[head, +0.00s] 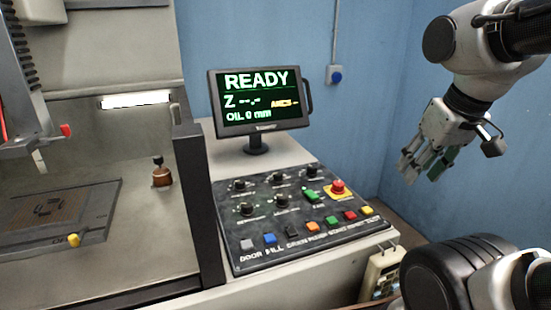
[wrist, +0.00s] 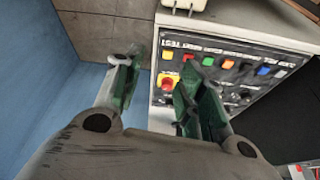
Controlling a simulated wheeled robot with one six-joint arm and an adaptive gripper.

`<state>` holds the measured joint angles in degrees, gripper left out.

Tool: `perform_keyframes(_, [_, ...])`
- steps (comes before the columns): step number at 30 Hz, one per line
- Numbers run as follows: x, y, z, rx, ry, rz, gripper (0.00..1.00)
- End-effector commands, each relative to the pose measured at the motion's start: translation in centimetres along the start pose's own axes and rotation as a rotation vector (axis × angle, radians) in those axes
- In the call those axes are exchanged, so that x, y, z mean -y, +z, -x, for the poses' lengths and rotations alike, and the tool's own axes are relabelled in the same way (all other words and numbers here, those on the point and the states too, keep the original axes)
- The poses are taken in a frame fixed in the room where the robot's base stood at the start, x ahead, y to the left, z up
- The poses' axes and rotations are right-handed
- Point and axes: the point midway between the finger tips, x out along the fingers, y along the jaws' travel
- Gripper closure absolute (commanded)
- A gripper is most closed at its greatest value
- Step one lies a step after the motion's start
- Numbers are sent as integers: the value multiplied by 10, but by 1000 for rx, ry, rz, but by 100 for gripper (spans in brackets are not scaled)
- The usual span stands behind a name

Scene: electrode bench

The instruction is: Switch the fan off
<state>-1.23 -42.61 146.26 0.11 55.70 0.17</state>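The control panel (head: 268,218) is a dark slanted plate in the middle of the head view. A green rocker switch (head: 311,195) sits on it, left of a red mushroom button (head: 337,187) on a yellow plate. The label below the rocker is too small to read surely. My gripper (head: 420,172) hangs right of the panel, apart from it and higher, fingers pointing down. In the wrist view the gripper (wrist: 160,72) is open with green fingertips and nothing between them. The red mushroom button (wrist: 168,83) shows between the fingers; a finger hides the panel beside it.
A monitor (head: 260,101) reading READY stands behind the panel. Black knobs (head: 246,209) and a front row of coloured buttons (head: 313,227) share the panel. A handheld box (head: 382,272) hangs at the bench's right side. The machine's work tank (head: 60,220) is left. Open air surrounds my gripper.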

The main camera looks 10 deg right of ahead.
Motion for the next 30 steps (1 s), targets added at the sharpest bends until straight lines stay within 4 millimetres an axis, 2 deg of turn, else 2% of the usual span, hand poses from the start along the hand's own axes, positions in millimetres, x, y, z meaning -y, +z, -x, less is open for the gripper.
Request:
perform_keyframes(2, [8,-3,-14,62,-12,37,57])
perform_keyframes(5, [24,-18,-33,154,-28,100,57])
perform_keyframes(12, [84,-84,-92,344,-43,236,57])
perform_keyframes(18, [133,-129,-141,413,-33,263,57])
perform_keyframes(21, [146,-152,-153,403,-29,239,57])
perform_keyframes(23, [151,-169,-149,367,-33,209,57])
perform_keyframes(26, [152,-169,-154,362,-28,174,57])
perform_keyframes(30, [151,-161,-173,363,-27,172,57])
